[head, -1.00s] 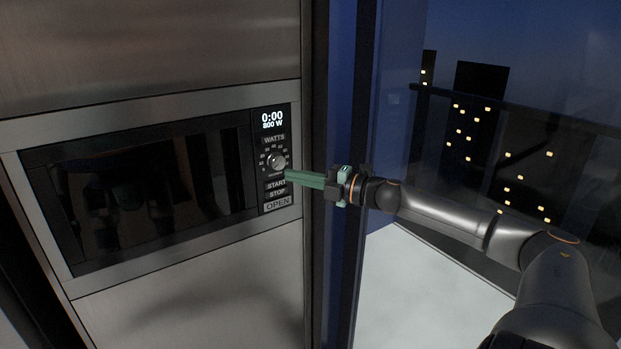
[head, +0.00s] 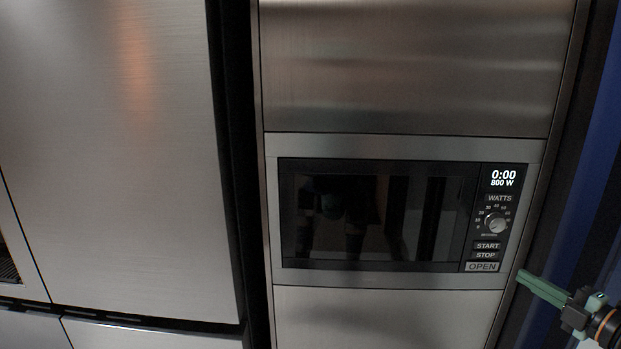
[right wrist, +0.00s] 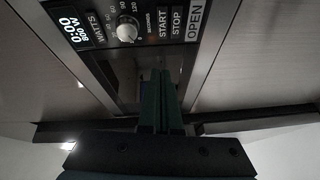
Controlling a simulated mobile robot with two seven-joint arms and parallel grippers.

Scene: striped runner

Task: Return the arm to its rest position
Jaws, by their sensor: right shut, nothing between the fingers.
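My right gripper (head: 522,277) is at the lower right of the head view, with its green fingers pointing left toward the edge of the microwave cabinet. It is shut and empty. In the right wrist view the gripper (right wrist: 160,75) shows its green fingers together, below the microwave's knob and buttons. Whether the fingertips touch the cabinet cannot be told. The rest of my right arm is mostly out of the picture. My left gripper does not show in either view.
A built-in microwave (head: 380,279) has its door shut and its display reads 0:00, 800 W. Its control panel (right wrist: 128,30) fills the top of the wrist view. A large steel fridge (head: 120,150) stands at the left. A blue pane (head: 598,130) borders the right side.

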